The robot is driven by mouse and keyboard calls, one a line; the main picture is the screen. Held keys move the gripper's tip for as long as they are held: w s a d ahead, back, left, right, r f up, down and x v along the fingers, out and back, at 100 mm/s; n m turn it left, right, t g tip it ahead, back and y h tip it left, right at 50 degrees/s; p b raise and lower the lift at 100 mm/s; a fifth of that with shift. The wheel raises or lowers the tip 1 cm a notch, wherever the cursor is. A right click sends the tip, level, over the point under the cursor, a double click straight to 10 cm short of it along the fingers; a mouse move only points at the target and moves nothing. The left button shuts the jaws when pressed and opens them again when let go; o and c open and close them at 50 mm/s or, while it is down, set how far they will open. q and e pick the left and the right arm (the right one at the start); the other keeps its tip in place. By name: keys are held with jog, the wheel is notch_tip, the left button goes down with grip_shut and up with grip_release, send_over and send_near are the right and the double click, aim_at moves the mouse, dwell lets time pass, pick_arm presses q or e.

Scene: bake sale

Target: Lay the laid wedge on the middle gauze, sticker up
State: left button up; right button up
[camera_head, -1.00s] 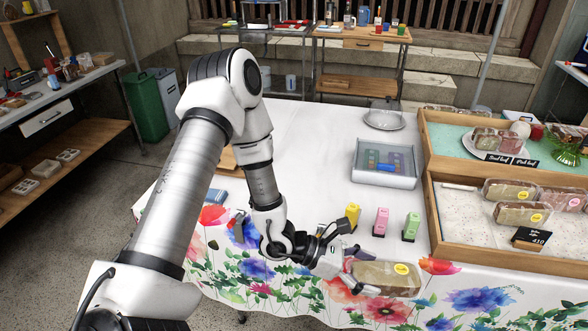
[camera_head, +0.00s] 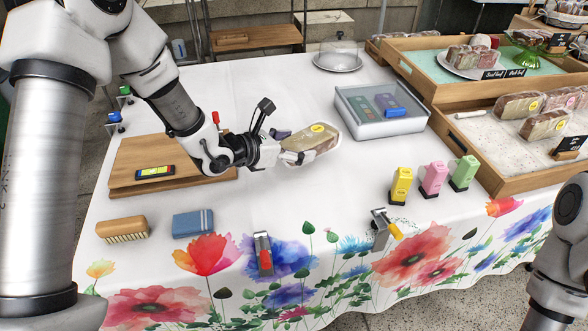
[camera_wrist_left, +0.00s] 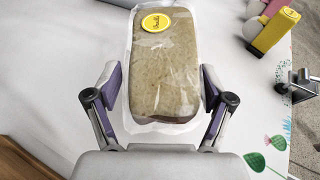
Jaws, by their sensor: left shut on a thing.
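The wedge (camera_head: 325,143) is a brown, clear-wrapped slab with a round yellow sticker on its upper face. My left gripper (camera_head: 289,148) is shut on its near end and holds it over the white table, left of the clear-lidded box. The wrist view shows the wedge (camera_wrist_left: 163,75) between the two fingers, sticker facing up. A wooden crate (camera_head: 480,185) at the right has a pale lining (camera_head: 482,130) with similar wrapped wedges on it. I cannot tell which part is the middle gauze. My right gripper is not in view; part of my right arm shows at the lower right.
Yellow (camera_head: 401,186), pink (camera_head: 433,178) and green (camera_head: 463,172) dispensers stand before the crate. The clear-lidded box (camera_head: 380,120) stands behind them.

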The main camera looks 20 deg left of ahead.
aim_at(292, 176)
pick_arm(q)
notch_tip(292, 176, down, 6)
jog(key=shift+a+r, duration=0.1)
jog(key=shift+s+b, duration=0.1)
jog(key=shift+b, duration=0.4)
jog(key=o, duration=0.6)
jog(key=shift+f, duration=0.2)
jog(key=shift+r, duration=0.25)
jog(key=shift+s+a+r+p, duration=0.1)
jog(key=shift+s+a+p, duration=0.15)
jog(key=shift+p, duration=0.05)
jog(key=p+v, duration=0.2)
jog(key=v, duration=0.8)
jog(key=shift+s+a+r, duration=0.1)
jog(key=shift+s+r, duration=0.05)
jog(key=shift+r, duration=0.1)
jog(key=shift+s+a, duration=0.15)
jog(key=shift+s, duration=0.2)
